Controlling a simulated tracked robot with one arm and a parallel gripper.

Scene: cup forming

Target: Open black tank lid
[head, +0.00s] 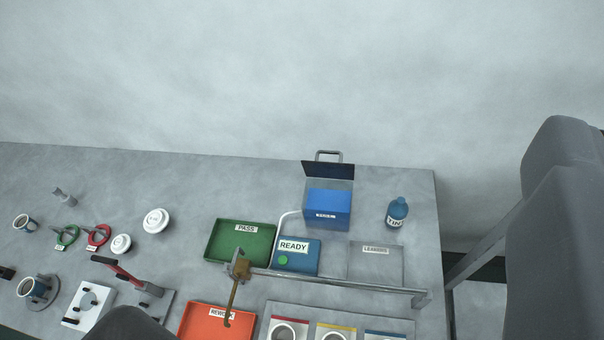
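The tank (327,217) stands at the back of the table, right of the middle. It looks like a blue box with a small white label on its front. Its black lid (328,170) stands raised at the tank's back edge, with a grey handle (329,153) on top. The lid looks open, with a grey strip and a bright blue area showing in front of it. No gripper fingers can be made out, and nothing of mine touches the lid or tank. Dark grey parts of my own body fill the right edge and the lower left.
A blue TINT bottle (397,213) stands right of the tank. In front are a READY box (298,257), a green PASS tray (209,243), a grey tray (376,267) and a metal rail (340,284). Cups, rings and white lids lie left. The wall behind is bare.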

